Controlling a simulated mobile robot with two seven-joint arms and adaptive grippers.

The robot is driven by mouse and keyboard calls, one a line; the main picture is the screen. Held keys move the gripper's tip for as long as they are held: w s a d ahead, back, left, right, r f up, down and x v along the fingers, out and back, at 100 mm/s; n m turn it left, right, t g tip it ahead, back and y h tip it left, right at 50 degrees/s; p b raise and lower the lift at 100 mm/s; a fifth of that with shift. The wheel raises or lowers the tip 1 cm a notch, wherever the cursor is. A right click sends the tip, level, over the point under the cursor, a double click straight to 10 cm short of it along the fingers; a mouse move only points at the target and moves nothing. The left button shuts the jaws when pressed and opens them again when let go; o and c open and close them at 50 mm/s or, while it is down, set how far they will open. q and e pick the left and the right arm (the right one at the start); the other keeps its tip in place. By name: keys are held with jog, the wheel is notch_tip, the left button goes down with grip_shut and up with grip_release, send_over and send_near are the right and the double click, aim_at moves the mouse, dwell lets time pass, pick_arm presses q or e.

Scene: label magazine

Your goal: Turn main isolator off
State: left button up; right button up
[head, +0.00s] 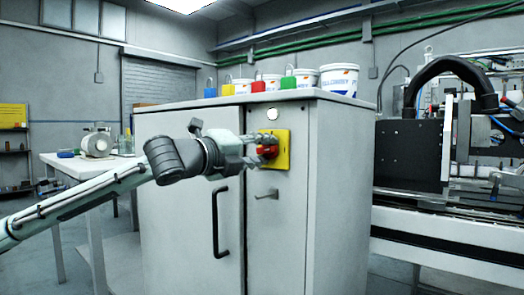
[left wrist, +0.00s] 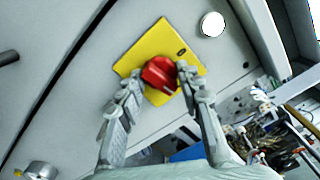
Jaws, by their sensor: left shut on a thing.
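The main isolator is a red rotary knob (head: 269,151) on a yellow plate (head: 284,158), mounted on the front of a grey cabinet (head: 345,160). My left gripper (head: 264,145) reaches in from the left and is shut on the red knob. In the left wrist view, the red knob (left wrist: 157,73) sits between the two fingertips of my left gripper (left wrist: 161,76), in front of the yellow plate (left wrist: 150,40), which looks tilted there. The fingers partly cover the knob and plate. My right gripper is not in view.
A round white lamp (head: 272,114) is above the plate and a small handle (head: 267,194) is below it. A black door handle (head: 220,222) stands to the left. Coloured padlocks and white tubs (head: 339,79) stand on the cabinet top. A machine (head: 450,150) is at right.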

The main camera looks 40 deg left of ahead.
pick_arm(q)
jog(key=n, duration=1)
jog(key=shift+n, duration=0.4)
jog(key=n, duration=0.3)
jog(key=shift+n, duration=0.4)
jog(key=shift+n+p, duration=0.35)
jog(key=shift+n, duration=0.45)
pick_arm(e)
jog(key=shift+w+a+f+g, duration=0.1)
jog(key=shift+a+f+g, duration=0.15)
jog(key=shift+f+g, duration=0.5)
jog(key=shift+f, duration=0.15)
pick_arm(q)
jog(key=o, duration=1.2)
jog(key=shift+c, duration=0.2)
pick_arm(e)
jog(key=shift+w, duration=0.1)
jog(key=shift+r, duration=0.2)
